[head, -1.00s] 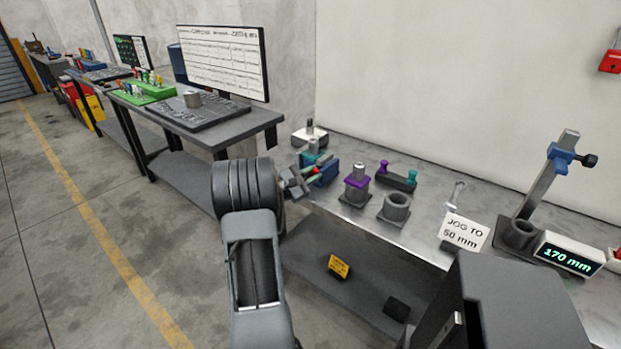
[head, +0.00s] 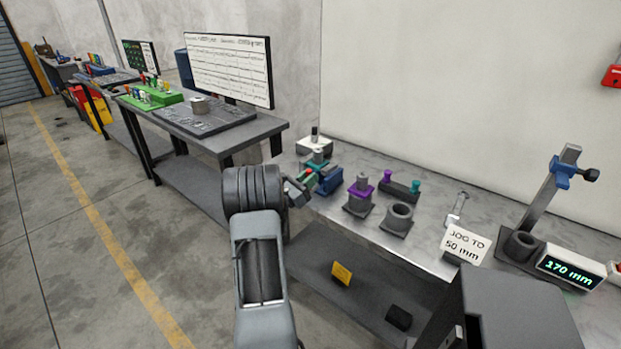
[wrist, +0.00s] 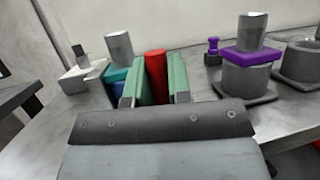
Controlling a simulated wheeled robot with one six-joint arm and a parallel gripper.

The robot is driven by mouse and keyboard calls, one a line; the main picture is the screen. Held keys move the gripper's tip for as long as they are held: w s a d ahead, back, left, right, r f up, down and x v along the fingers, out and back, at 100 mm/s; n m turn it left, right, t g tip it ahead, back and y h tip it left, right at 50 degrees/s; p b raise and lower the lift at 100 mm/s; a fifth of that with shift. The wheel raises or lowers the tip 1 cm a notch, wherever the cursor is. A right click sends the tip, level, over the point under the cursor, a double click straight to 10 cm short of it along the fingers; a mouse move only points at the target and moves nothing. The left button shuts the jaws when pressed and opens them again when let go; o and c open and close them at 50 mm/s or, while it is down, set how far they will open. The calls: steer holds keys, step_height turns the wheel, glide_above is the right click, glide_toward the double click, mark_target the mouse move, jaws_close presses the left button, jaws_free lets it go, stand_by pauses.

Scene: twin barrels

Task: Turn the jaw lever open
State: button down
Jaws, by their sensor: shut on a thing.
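A red lever handle (wrist: 157,78) stands upright between the two green finger pads of my gripper (wrist: 160,82) in the wrist view. My gripper is shut on it. A blue vise-like block with a teal top (wrist: 119,80) stands just behind and left of the fingers, with a grey cylinder (wrist: 118,48) on top. In the head view my gripper (head: 308,181) reaches the blue block (head: 329,181) from the left. The lever's foot is hidden behind my gripper, and its joint to the block does not show.
A purple-collared barrel (head: 359,195) and an open grey barrel (head: 397,219) stand right of the vise on the metal bench (head: 350,230). A white-based block (head: 314,145) stands behind. A sign (head: 466,244) and a 170 mm display (head: 570,266) lie further right.

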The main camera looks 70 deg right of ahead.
stand_by(0.4)
steer(key=c, duration=1.1)
jaws_free()
steer(key=shift+o, duration=0.2)
steer(key=b+v, duration=0.1)
steer(key=v, duration=1.3)
